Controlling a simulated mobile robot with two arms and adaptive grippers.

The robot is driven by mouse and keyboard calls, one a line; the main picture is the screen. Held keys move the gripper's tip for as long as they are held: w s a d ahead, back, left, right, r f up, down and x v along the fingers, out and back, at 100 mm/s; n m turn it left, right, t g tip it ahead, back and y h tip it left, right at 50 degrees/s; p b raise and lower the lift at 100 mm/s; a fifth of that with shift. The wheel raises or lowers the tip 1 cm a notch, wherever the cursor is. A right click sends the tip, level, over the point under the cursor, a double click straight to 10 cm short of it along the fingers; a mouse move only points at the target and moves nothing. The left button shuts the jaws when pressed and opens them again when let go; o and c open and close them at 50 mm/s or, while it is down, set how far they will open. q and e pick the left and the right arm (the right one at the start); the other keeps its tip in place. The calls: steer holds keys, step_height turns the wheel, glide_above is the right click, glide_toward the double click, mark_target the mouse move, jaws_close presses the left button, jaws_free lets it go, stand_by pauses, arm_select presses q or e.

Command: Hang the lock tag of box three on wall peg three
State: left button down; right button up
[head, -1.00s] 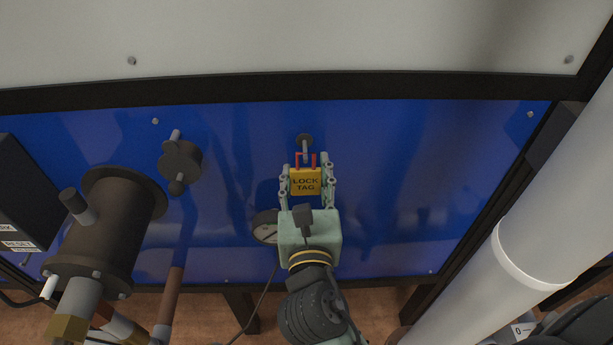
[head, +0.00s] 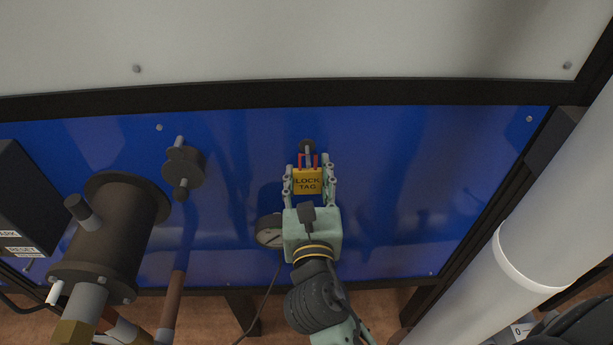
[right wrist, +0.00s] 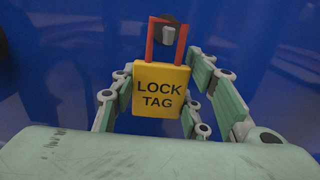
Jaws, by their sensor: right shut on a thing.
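The lock tag (head: 307,181) is a yellow block with black lettering and a red loop on top. My right gripper (head: 308,178) is shut on it, one finger on each side, in front of the blue panel. It also shows in the right wrist view (right wrist: 160,90), upright, with the red loop upward. The wall peg (head: 307,150) is a dark round base with a grey pin, just above the tag. In the right wrist view the peg's end (right wrist: 168,33) appears inside the loop's outline; I cannot tell whether the loop is around it. My left gripper is not in view.
A dark cylinder with a flange (head: 108,235) and a dark valve-like fitting (head: 183,168) stand to the left. A round gauge (head: 269,230) sits beside my right gripper. A thick white pipe (head: 530,240) runs down the right. The blue panel (head: 430,170) right of the gripper is clear.

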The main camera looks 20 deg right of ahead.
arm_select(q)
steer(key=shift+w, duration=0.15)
arm_select(e)
steer(key=shift+w+d, duration=0.1)
steer(key=shift+w, duration=0.05)
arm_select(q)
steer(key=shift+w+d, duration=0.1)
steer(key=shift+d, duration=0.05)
arm_select(e)
steer(key=o, duration=1.2)
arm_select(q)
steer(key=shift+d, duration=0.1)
